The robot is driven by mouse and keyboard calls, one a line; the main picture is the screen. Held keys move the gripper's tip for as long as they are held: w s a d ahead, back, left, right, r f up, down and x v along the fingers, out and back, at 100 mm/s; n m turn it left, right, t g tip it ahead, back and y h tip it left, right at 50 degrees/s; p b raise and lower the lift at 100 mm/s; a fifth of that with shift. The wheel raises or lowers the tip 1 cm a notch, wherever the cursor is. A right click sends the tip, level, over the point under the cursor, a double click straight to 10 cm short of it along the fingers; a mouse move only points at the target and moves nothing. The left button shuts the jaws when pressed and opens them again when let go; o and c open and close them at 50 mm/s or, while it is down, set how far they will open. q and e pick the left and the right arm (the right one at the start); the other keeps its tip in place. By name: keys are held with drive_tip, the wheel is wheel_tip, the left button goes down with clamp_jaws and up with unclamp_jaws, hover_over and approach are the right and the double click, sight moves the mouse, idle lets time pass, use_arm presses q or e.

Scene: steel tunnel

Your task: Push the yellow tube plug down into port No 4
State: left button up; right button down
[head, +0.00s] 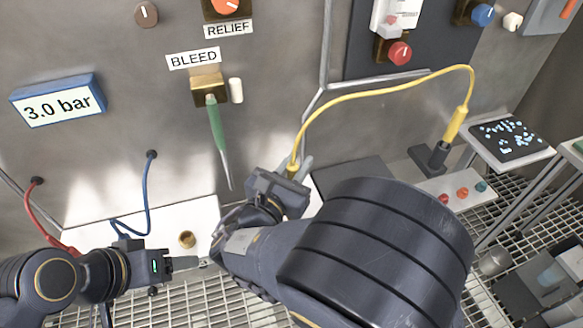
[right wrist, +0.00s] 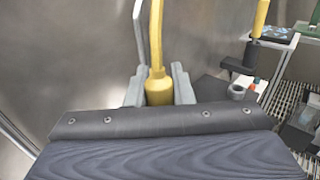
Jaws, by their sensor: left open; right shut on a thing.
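My right gripper (head: 297,168) is shut on the yellow tube plug (head: 293,167), just in front of the steel wall. In the right wrist view the plug (right wrist: 159,88) stands upright between the two grey fingers, and the yellow tube (right wrist: 156,35) rises from its top. The plug's lower end is hidden behind my gripper. The tube (head: 385,92) arches right to a second yellow end (head: 457,122) above a dark holder (head: 431,157). My left gripper (head: 185,264) is open and empty by the white shelf's front edge. No port numbered 4 can be read; my right arm hides part of the shelf.
A small brass cup (head: 187,239) sits on the white shelf (head: 90,236). A green tapered handle (head: 218,140) hangs from the brass BLEED valve (head: 209,89). Red (head: 55,240) and blue (head: 148,195) hoses hang at left. A tray stand (head: 509,140) is at right.

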drive_tip(key=shift+r, duration=0.1)
drive_tip(key=shift+f+b, duration=1.85)
drive_tip(key=shift+f, duration=1.1)
drive_tip(key=shift+p, duration=0.5)
drive_tip(key=shift+f+b, duration=1.1)
drive_tip(key=shift+f, duration=0.6)
drive_tip(key=c, duration=1.2)
unclamp_jaws()
